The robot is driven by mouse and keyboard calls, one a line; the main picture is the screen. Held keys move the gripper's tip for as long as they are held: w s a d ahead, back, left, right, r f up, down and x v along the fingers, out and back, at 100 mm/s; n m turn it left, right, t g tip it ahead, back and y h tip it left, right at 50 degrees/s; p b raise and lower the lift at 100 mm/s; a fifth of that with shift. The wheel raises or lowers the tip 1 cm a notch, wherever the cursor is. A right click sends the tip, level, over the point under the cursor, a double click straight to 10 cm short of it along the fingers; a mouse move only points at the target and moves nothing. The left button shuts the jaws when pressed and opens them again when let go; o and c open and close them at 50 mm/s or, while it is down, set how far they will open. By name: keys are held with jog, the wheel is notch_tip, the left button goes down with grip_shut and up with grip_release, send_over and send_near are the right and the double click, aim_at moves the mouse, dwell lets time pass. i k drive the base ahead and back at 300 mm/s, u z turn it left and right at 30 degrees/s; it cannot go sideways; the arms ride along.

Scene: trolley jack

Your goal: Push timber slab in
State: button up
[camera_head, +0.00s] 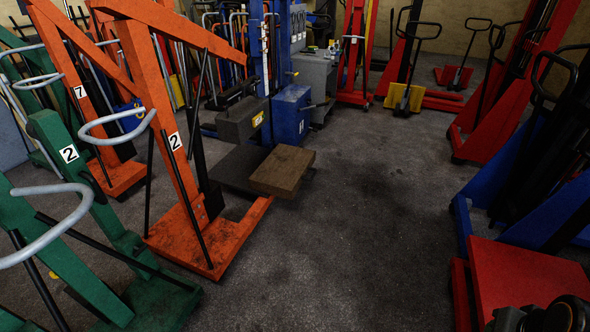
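The timber slab (283,171) is a brown, worn wooden block near the middle of the view. It lies on a low dark platform (238,169) between the orange lift and the blue machine. Its right end sticks out past the platform over the floor. No gripper fingers can be made out, and nothing touches the slab from the right. Dark rounded parts (545,317) show at the bottom right edge, cut off by the frame; I cannot tell whether they belong to my arm.
An orange lift (165,120) marked 2 stands left of the slab, with green lifts (75,215) further left. A blue machine (290,115) with a grey block stands behind. Red and blue lifts line the right. The grey floor (350,240) right of the slab is clear.

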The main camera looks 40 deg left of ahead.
aim_at(281, 175)
jog(key=u, duration=0.75)
jog(key=i, duration=1.35)
jog(key=u, duration=1.15)
jog(key=i, duration=2)
jog(key=z, duration=0.45)
